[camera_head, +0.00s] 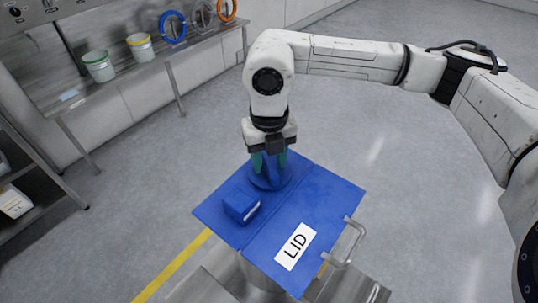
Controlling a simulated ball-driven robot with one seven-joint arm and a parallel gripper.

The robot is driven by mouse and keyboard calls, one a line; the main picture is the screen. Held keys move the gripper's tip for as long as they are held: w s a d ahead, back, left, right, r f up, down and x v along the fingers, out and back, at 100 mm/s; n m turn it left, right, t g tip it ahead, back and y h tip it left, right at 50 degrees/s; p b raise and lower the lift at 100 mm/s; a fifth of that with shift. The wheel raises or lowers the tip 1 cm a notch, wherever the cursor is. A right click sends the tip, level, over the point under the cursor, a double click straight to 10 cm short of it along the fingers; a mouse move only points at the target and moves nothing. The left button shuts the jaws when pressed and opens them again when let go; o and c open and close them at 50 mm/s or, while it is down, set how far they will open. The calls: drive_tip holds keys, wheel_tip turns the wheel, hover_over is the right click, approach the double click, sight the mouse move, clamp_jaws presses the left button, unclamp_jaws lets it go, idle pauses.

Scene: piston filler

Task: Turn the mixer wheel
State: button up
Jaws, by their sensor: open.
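The blue mixer wheel (269,181) sits on top of the blue lid (330,190), toward its back edge. My gripper (269,160) points down right over the wheel, with its green fingers at the wheel's upper part. The fingers are apart, one on each side of a blue piece of the wheel. I cannot tell whether they touch it. The fingers and my wrist hide part of the wheel.
A white LID label (296,246) and a metal handle (345,243) are at the front right. A steel bench (110,85) with buckets stands back left. Floor to the right is clear.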

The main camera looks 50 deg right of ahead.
drive_tip(key=shift+f, duration=0.1)
drive_tip(key=shift+c, duration=0.3)
clamp_jaws()
drive_tip(key=shift+f+b, duration=0.15)
drive_tip(key=shift+b, duration=0.3)
